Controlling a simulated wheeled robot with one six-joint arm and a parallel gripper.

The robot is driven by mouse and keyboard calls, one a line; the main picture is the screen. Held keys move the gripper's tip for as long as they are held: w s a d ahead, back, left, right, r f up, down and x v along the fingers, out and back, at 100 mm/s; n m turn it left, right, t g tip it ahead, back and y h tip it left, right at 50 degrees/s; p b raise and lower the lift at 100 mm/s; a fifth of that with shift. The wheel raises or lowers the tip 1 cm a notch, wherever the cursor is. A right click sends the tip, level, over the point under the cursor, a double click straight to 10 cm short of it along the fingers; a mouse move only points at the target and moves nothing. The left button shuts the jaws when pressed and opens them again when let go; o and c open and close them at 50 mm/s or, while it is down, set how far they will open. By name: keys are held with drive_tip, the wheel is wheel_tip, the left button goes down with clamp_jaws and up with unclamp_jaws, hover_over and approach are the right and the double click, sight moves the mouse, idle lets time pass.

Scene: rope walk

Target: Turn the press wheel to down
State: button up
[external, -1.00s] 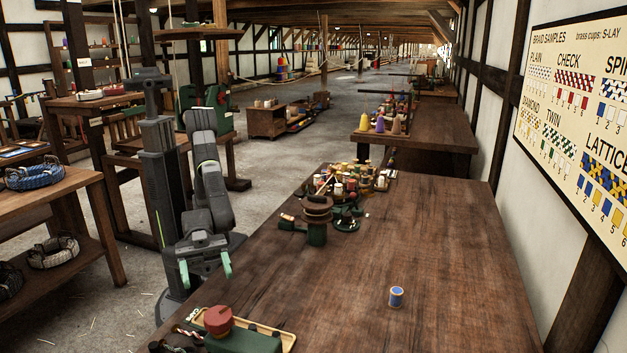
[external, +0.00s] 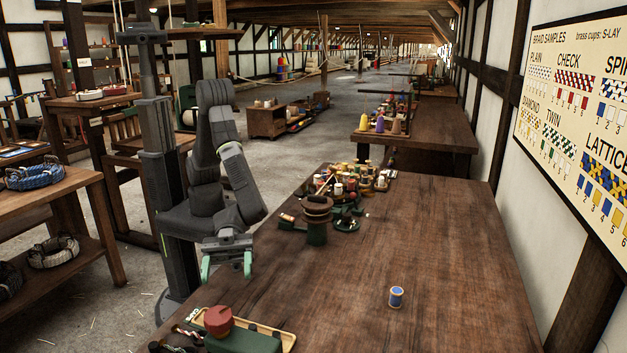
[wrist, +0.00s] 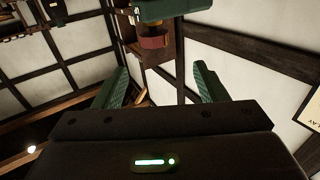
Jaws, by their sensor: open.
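A red round knob (external: 218,320) sits on a green box (external: 247,341) at the near left of the table, cut off by the bottom edge; I take it for the press wheel, but cannot be sure. Its setting cannot be read. My gripper (external: 227,266) is open and empty, above the table's left edge, behind the red knob and apart from it. In the wrist view the open fingers (wrist: 160,88) hold nothing. Beyond them a green body (wrist: 168,10) with a dark red round part (wrist: 154,42) shows upside down at the top.
A green stand with brown discs (external: 317,212) stands at the table's left edge, right of my gripper. Several small spools (external: 365,180) crowd behind it. A blue spool (external: 396,297) stands alone on the right. A shallow wooden tray (external: 286,340) lies by the green box. The table's middle is clear.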

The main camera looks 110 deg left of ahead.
sight(220, 308)
drive_tip(key=shift+m+g, duration=0.3)
drive_tip(key=shift+g, duration=0.4)
drive_tip(key=p+x, duration=0.5)
drive_tip(key=x, duration=0.8)
drive_tip(key=shift+r+h, duration=0.1)
drive_tip(key=shift+h, duration=0.2)
drive_tip(key=c, duration=1)
